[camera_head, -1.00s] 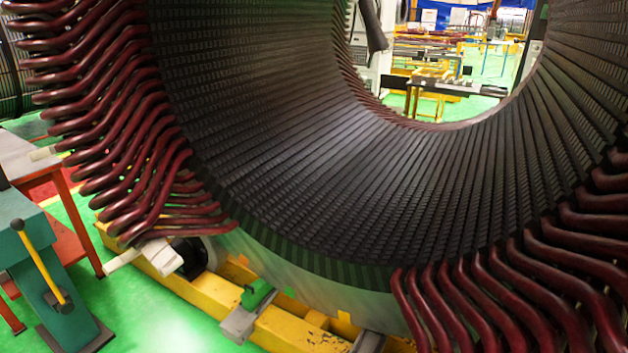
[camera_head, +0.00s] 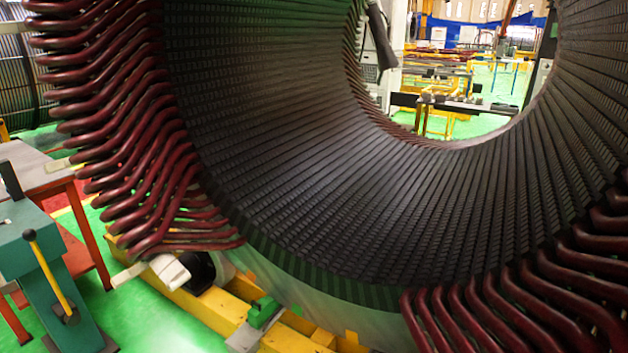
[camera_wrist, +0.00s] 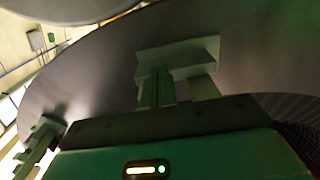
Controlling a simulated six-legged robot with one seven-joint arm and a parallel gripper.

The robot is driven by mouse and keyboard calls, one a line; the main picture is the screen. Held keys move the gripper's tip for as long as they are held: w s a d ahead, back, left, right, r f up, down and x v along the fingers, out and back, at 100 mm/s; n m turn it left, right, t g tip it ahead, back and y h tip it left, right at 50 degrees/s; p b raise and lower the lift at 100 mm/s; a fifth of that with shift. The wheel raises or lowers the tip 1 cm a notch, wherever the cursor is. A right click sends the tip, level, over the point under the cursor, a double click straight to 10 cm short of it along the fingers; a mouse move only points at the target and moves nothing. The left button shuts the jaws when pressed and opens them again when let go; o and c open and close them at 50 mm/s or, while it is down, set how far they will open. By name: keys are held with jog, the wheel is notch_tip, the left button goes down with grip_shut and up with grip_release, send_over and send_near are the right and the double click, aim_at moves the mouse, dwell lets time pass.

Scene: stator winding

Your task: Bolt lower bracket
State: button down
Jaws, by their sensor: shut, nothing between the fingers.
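The large stator (camera_head: 330,200) fills the head view, with a dark slotted bore and dark red coil ends (camera_head: 130,150). A small green block (camera_head: 263,312) on a grey plate sits at its lower edge by the yellow base; I cannot tell whether it is the lower bracket. No bolt can be made out. In the wrist view, my gripper (camera_wrist: 178,60) shows above its dark green housing, its fingers together and empty. A smooth grey curved surface (camera_wrist: 100,75) lies behind it. A stepped greenish piece (camera_wrist: 40,140) stands at the left. My gripper does not show in the head view.
A yellow base beam (camera_head: 205,305) runs under the stator. At the left are a teal stand (camera_head: 45,265) with a yellow lever and a table (camera_head: 30,170) with red legs. Green floor (camera_head: 150,320) is open between the stand and the beam. Yellow frames stand beyond the bore.

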jog(key=v, duration=0.6)
jog(key=shift+s+f, duration=0.1)
jog(key=shift+s, duration=0.1)
